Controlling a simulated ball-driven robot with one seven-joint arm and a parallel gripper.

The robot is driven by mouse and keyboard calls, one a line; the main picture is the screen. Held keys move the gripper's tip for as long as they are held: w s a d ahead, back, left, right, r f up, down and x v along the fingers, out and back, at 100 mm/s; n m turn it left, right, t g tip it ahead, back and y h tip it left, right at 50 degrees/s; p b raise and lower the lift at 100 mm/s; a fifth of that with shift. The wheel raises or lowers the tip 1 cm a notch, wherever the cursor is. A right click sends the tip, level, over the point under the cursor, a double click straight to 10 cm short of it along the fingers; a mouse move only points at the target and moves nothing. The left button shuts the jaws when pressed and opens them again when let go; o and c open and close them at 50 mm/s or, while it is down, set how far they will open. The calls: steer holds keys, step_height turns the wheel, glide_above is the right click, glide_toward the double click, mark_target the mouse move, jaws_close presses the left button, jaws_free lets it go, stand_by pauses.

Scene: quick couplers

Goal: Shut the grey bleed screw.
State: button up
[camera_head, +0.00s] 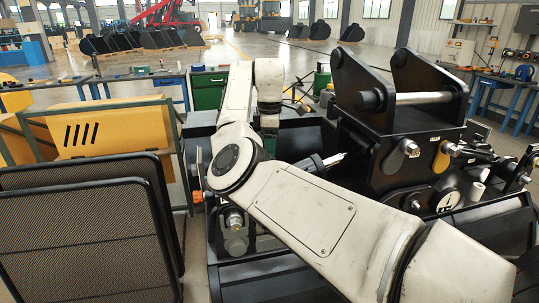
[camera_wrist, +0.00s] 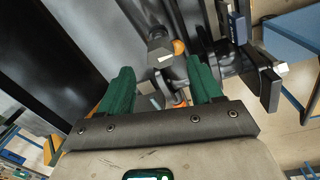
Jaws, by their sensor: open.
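In the wrist view my gripper (camera_wrist: 163,72) is open, with its two green fingers apart. Between and just beyond the fingertips is a cluster of metal fittings (camera_wrist: 163,90), with a grey, hex-ended piece (camera_wrist: 160,46) above it and a small orange-yellow part (camera_wrist: 179,47) beside that. I cannot tell for certain which piece is the grey bleed screw, and I see no finger closed on any of them. In the head view my pale arm crosses the middle and hides most of the gripper and the fittings near it.
A black quick coupler (camera_head: 395,120) with a steel cross pin stands at the right. A black mesh panel (camera_head: 80,240) and a yellow panel (camera_head: 110,128) stand close on the left. Blue workbenches (camera_head: 145,80) are behind. Open floor lies further back.

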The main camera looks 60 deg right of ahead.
steer(key=shift+d+f, duration=0.15)
steer(key=shift+f, duration=1.95)
steer(key=c, duration=1.1)
